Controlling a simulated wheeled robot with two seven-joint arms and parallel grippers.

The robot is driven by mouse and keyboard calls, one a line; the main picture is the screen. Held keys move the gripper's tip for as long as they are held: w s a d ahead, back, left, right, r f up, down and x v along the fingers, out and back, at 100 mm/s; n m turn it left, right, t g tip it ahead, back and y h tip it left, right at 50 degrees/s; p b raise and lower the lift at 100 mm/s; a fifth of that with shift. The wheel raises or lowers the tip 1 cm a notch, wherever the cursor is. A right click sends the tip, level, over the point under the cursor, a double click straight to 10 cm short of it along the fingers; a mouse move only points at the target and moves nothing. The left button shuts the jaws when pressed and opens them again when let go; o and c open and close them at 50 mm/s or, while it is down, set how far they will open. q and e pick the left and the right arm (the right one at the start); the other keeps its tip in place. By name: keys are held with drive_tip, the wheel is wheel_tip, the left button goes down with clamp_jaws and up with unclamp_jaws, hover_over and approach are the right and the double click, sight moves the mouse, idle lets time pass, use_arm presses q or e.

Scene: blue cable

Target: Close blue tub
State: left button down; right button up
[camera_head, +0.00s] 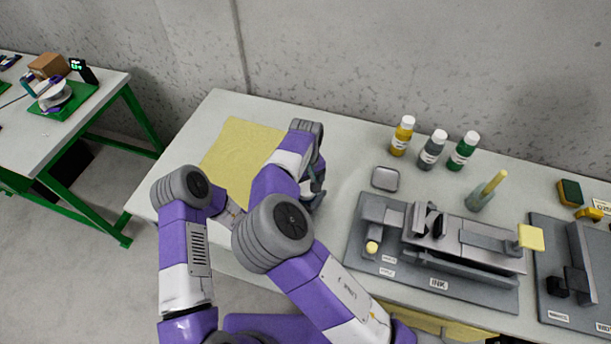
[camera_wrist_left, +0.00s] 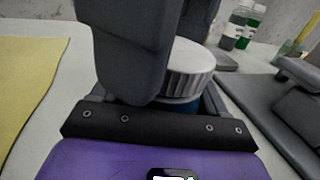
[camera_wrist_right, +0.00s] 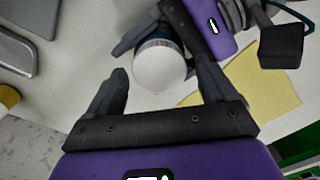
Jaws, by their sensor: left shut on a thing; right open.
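The blue tub (camera_wrist_left: 181,106) shows in the left wrist view as a blue body under a ribbed white lid (camera_wrist_left: 190,68). The lid sits over the tub's top; I cannot tell how tightly. My left gripper (camera_wrist_left: 160,98) is shut on the tub's body, partly covered by a large dark part in front. In the right wrist view, the round lid top (camera_wrist_right: 160,66) lies between the fingertips of my right gripper (camera_wrist_right: 163,70), which is open, one finger to each side. In the head view my right gripper (camera_head: 316,188) is over the table, and my arms hide the tub.
A yellow mat (camera_head: 228,155) lies on the table behind my arms. An ink station (camera_head: 438,283), a small grey dish (camera_head: 385,179) and several capped bottles (camera_head: 433,148) stand to the right. The table's back left corner is clear.

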drive_tip(key=shift+f, duration=0.3)
drive_tip(key=c, duration=1.1)
drive_tip(key=shift+s+d+f+m, duration=0.1)
drive_tip(key=shift+d+m, duration=0.05)
drive_tip(key=shift+m, duration=1.05)
drive_tip(key=m, duration=0.4)
drive_tip(key=shift+m, duration=0.3)
drive_tip(key=m, duration=0.4)
drive_tip(key=shift+m, duration=0.4)
drive_tip(key=o, duration=1.2)
